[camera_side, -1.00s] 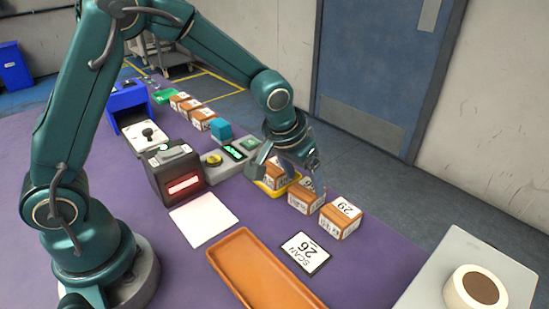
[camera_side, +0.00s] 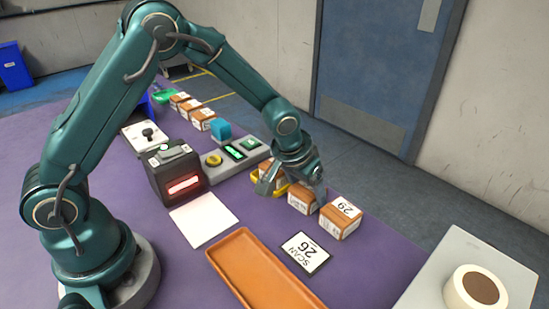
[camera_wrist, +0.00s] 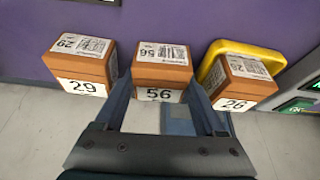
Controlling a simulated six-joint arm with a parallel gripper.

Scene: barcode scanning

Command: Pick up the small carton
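Three small orange-brown cartons with labels stand near my gripper (camera_side: 294,191). In the wrist view, carton 29 (camera_wrist: 82,65) is at left, carton 56 (camera_wrist: 160,68) in the middle, and carton 26 (camera_wrist: 240,80) at right on a yellow tray (camera_wrist: 280,61). My gripper is open. Its fingers lie on either side of carton 56's near end; I cannot tell whether they touch it. In the side view, carton 29 (camera_side: 340,221) is clear, while carton 56 (camera_side: 302,201) and carton 26 (camera_side: 270,175) are partly hidden by my gripper.
A card reading "SCAN 26" (camera_side: 305,252) lies beside an empty orange tray (camera_side: 262,275). A scanner (camera_side: 177,173) with a red-lit window stands left of a grey button panel (camera_side: 238,152). More cartons (camera_side: 190,106) stand farther back. A tape roll (camera_side: 477,291) is at front right.

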